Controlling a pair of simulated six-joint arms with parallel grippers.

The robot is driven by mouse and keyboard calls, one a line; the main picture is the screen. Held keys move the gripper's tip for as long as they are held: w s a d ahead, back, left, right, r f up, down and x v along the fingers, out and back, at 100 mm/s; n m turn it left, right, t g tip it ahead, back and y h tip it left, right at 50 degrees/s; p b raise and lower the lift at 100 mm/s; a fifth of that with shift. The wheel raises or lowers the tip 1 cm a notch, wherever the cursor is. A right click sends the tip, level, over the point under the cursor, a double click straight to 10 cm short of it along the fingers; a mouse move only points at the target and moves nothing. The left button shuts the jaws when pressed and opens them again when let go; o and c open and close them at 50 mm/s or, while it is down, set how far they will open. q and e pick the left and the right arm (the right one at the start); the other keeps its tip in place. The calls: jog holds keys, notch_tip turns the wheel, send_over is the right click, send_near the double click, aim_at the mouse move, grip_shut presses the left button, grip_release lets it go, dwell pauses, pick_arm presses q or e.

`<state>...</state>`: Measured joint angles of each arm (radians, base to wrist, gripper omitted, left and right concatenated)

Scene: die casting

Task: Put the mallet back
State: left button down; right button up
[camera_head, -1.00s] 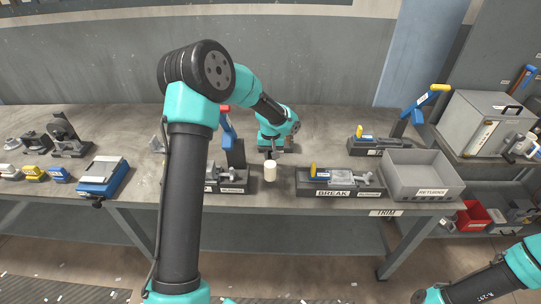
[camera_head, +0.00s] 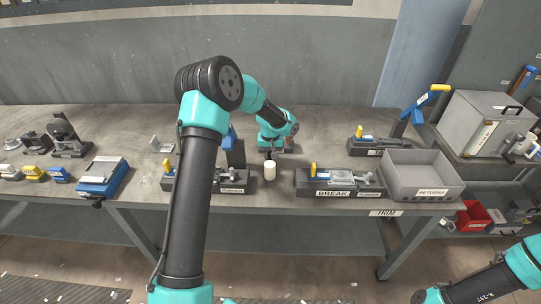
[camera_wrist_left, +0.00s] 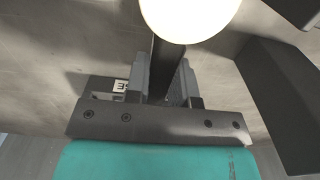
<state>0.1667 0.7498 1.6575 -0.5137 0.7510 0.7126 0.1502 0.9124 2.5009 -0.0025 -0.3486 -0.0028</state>
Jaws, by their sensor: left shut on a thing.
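The mallet shows as a white cylindrical head (camera_head: 270,171) in the head view, between two dark fixtures near the table's front edge. In the wrist view the white mallet head (camera_wrist_left: 188,14) is at the top, cut by the frame edge, with its dark handle running down from it. My left gripper (camera_head: 270,153) is just behind the head in the head view. In the wrist view the left gripper (camera_wrist_left: 166,78) is shut on the dark handle. I cannot tell whether the mallet touches the table. My right gripper is out of view.
A fixture labelled BREAK (camera_head: 333,193) stands right of the mallet, and another dark fixture (camera_head: 235,187) stands left. A grey RETURNS bin (camera_head: 430,193) is at the right. The table behind the mallet's right side is mostly clear.

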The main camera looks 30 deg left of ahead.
pick_arm(q)
jog(key=shift+f, duration=0.1)
jog(key=c, duration=1.4)
grip_release()
jog(key=shift+f, duration=0.1)
jog(key=o, duration=0.4)
jog(key=shift+o, duration=0.2)
notch_tip(320, 180, up, 12)
jog(key=shift+r, duration=0.2)
jog(key=shift+w, duration=0.1)
